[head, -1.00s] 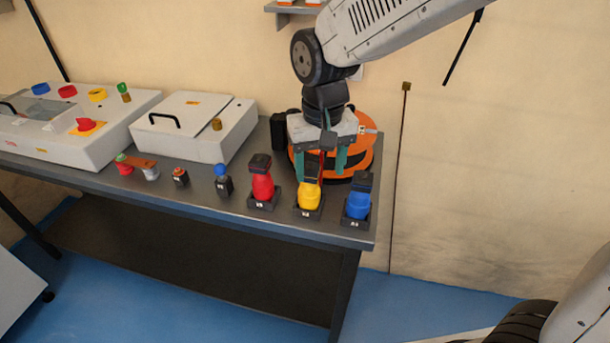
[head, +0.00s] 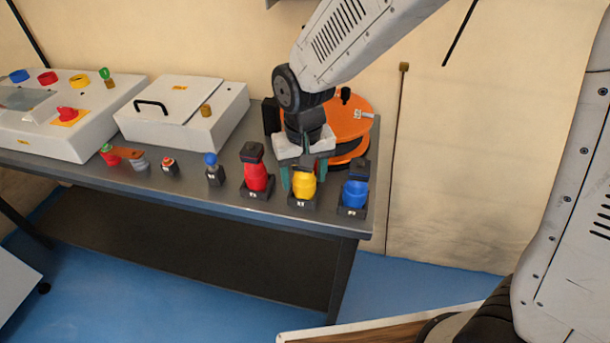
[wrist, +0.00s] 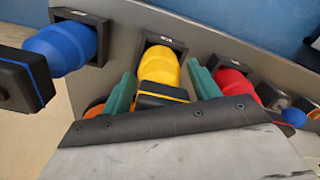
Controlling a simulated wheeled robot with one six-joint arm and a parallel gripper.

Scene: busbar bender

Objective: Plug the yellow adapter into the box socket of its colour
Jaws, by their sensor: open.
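The yellow adapter (head: 303,186) stands upright in a dark holder (head: 303,203) near the table's front right. In the wrist view the yellow adapter (wrist: 160,67) lies between the green fingers of my gripper (wrist: 162,88), with visible space at its sides. My gripper (head: 304,176) is open, pointing down around the adapter's upper part. The adapter's black top is partly hidden by my gripper. A yellow ring socket (head: 81,80) shows on top of the white box (head: 75,137) at the far left.
A red adapter (head: 255,177) and a blue adapter (head: 355,194) stand close on either side. An orange round object (head: 350,118) is behind my gripper. A lidded white box (head: 180,105) stands left. Small coloured parts lie along the front.

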